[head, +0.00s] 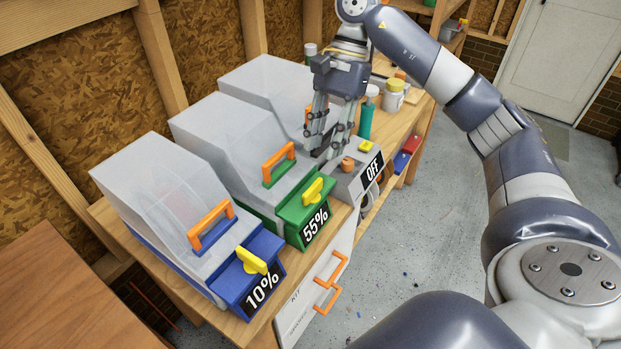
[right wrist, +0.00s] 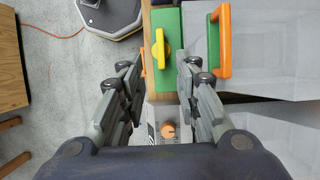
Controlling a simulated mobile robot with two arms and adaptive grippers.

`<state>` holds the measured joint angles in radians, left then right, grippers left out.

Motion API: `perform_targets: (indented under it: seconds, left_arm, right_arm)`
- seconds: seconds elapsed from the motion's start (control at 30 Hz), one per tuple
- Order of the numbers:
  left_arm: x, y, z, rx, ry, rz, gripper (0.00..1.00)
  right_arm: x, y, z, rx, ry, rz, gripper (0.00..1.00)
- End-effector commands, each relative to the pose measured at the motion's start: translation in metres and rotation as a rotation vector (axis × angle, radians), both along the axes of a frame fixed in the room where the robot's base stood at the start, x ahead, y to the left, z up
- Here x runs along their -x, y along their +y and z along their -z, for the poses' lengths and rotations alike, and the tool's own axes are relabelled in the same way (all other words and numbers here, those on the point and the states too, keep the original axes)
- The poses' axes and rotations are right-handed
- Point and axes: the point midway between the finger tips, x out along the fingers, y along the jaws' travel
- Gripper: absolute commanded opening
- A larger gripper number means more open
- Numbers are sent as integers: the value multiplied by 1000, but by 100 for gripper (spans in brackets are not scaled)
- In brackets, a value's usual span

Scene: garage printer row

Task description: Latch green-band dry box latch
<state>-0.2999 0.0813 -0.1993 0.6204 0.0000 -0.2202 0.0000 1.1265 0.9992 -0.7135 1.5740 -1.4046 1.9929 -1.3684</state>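The green-band dry box (head: 239,158) is the middle one of three, with a smoky clear lid, a green front and a 55% display. Its yellow latch (head: 313,191) sticks out from the green front; it also shows in the right wrist view (right wrist: 158,48). I cannot tell whether it is latched. An orange handle (head: 278,163) stands on the lid front. My right gripper (head: 320,150) is open and empty, its fingers pointing down near the grey OFF box's front, apart from the latch. In the right wrist view the latch lies beyond the fingertips (right wrist: 158,78).
The blue-band box (head: 160,198) with a 10% display stands at the near left. The OFF box's front has an orange knob (right wrist: 168,131). A teal bottle (head: 366,120) and white jar (head: 393,96) stand behind. Open floor (head: 420,240) lies right of the bench.

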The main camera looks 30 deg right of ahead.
Motion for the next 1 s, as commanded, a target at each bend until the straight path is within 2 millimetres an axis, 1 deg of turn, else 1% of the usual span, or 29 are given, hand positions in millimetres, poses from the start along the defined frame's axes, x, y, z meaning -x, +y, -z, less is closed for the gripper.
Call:
perform_targets:
  seconds: [0.03,0.13,0.3,0.5,0.7,0.9,0.93,0.97,1.0]
  left_arm:
    - [2,-1,0,1,3,0,0]
    - [5,-2,-4,2,8,-1,0]
    - [6,-3,-11,2,9,-1,0]
    - [5,-3,-17,3,7,-1,0]
    - [1,-3,-18,4,2,-1,0]
    - [-2,-3,-18,4,-3,0,0]
    - [-2,-3,-18,4,-3,0,0]
    - [-2,-3,-18,4,-3,0,0]
    - [-2,-3,-18,4,-3,0,0]
  right_arm:
    - [2,3,8,0,4,-2,30]
    - [5,10,24,-1,6,-1,30]
    - [10,22,54,-2,5,-1,30]
    - [13,32,79,-4,2,1,30]
    - [14,35,88,-5,-1,2,30]
    - [14,35,89,-5,-1,2,30]
    - [14,35,88,-5,-1,2,28]
    - [14,35,88,-5,-1,2,21]
    - [14,35,88,-5,-1,2,12]
